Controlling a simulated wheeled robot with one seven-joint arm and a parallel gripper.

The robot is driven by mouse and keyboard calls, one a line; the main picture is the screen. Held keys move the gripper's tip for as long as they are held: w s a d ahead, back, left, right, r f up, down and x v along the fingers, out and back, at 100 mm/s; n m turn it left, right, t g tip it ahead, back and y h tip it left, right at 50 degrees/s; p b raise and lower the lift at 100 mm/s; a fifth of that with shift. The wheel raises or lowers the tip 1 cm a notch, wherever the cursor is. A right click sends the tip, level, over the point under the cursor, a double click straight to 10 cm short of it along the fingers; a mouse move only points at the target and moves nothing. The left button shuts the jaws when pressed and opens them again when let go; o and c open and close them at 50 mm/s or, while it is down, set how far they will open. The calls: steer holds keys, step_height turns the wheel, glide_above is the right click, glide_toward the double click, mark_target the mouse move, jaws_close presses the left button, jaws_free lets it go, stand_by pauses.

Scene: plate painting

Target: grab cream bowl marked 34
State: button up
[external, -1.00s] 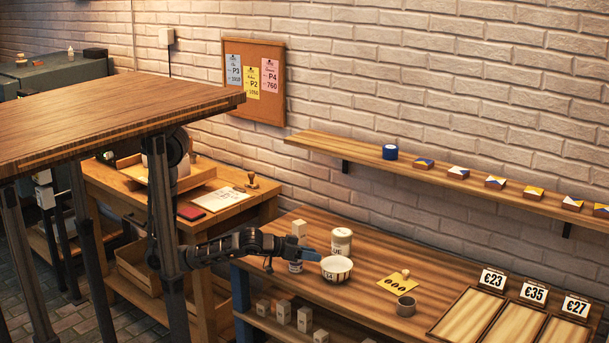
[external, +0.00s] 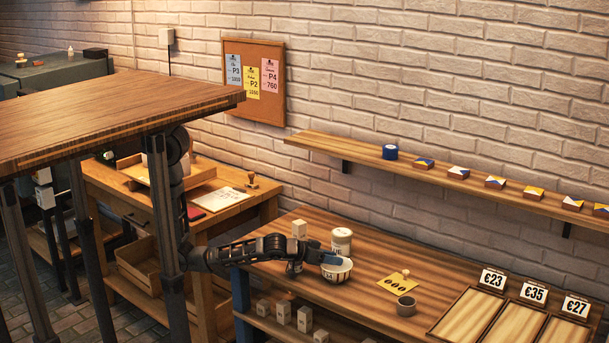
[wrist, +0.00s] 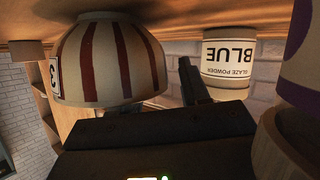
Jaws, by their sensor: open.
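The cream bowl (external: 338,275) stands upright on the wooden workbench (external: 440,262). In the wrist view, which is upside down, the bowl (wrist: 108,62) shows dark red stripes and the edge of a label with a 3; the rest of the number is cut off. My gripper (external: 328,258) is open at the bowl's rim, reaching in from the left. In the wrist view one dark finger (wrist: 190,82) shows beside the bowl, between it and a jar. The other finger is hidden, and I cannot tell whether either touches the bowl.
The BLUE glaze powder jar (wrist: 228,64) stands close to the bowl; a white lidded jar (external: 341,241) is behind it. A pale block (external: 299,229) stands to the left. A yellow card (external: 395,285) and a small grey cup (external: 406,306) lie to the right.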

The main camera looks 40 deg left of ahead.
jaws_close()
stand_by(0.6)
